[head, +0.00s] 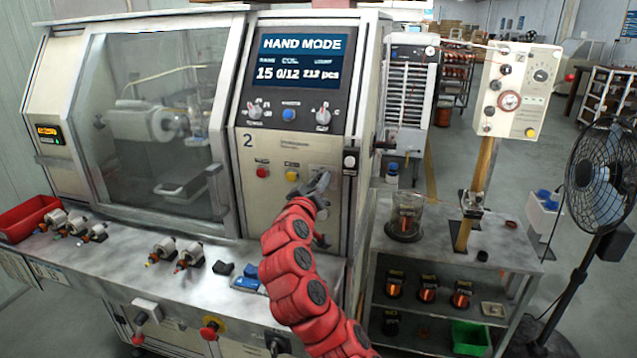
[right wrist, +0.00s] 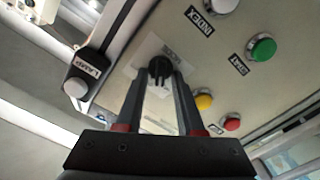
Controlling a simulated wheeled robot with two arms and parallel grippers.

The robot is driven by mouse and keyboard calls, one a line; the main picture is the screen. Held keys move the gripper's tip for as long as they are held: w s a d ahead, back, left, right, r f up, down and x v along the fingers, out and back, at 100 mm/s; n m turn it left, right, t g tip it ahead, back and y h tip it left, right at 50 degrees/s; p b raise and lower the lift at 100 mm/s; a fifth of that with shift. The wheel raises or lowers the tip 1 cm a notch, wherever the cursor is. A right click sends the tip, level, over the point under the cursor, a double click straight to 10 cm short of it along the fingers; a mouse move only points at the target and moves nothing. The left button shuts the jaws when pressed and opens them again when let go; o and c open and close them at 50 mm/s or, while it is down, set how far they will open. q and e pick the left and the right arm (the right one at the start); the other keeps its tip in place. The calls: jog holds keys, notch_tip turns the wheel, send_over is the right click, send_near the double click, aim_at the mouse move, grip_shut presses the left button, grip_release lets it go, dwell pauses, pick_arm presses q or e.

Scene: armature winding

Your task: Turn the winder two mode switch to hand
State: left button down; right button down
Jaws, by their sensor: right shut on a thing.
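The winder two panel (head: 262,205) carries the number 2. Its screen (head: 300,60) reads HAND MODE. In the right wrist view the black mode switch knob (right wrist: 159,68) sits on a pale label plate (right wrist: 150,50) whose lettering is too small to read surely. My right gripper (head: 322,180) is at the lower right of the panel and hides the knob in the head view. In the right wrist view its two fingers (right wrist: 160,80) are shut on the knob, one on each side. My left gripper is not in view.
Red (head: 262,171) and yellow (head: 291,175) buttons sit left of my gripper in the head view. A green button (right wrist: 262,48) and a white lamp button (right wrist: 76,87) show in the wrist view. Armatures (head: 165,248) lie on the bench. A shelf (head: 450,250) stands right.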

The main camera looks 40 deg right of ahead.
jog(key=shift+a+r+n, duration=0.1)
jog(key=shift+n, duration=1)
jog(key=shift+p, duration=0.3)
jog(key=c, duration=0.9)
grip_release()
jog(key=v, duration=1.7)
jog(key=shift+a, duration=0.2)
